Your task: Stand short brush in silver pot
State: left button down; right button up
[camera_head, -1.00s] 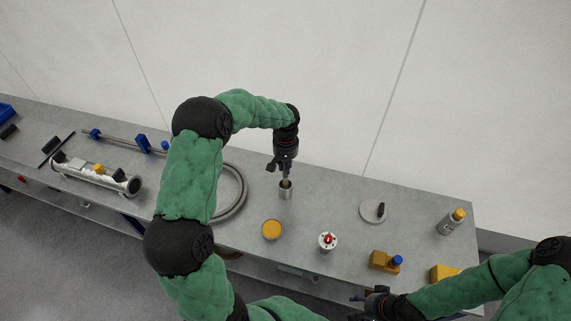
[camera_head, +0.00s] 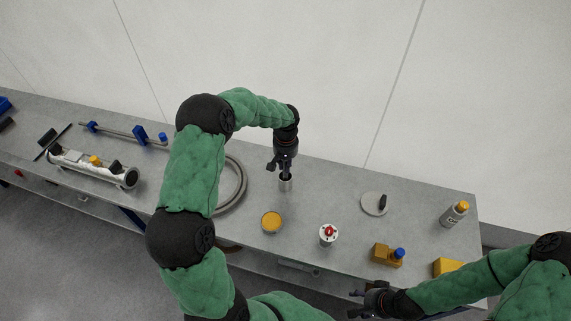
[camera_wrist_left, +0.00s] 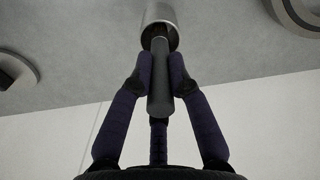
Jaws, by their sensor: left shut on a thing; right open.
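The silver pot (camera_head: 285,185) stands on the bench in the head view, directly below my left gripper (camera_head: 285,170). In the left wrist view the silver pot (camera_wrist_left: 160,14) is at the top, its mouth towards the camera. My left gripper (camera_wrist_left: 161,82) is shut on the short brush (camera_wrist_left: 160,75), which shows as a dark grey handle. The brush's far end reaches into the pot's mouth, and its tip is hidden inside. In the head view the brush is mostly hidden by the fingers. My right gripper (camera_head: 368,300) is open and empty at the front of the bench.
A grey hose ring (camera_head: 240,185) lies left. Bare bench lies between them.

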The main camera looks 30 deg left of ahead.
pick_arm(q)
jog(key=c, duration=1.1)
grip_release()
jog(key=shift+r, duration=0.15)
notch_tip(320, 180, up, 12)
jog(key=shift+f, duration=0.1)
jog(key=shift+s+f, duration=0.1)
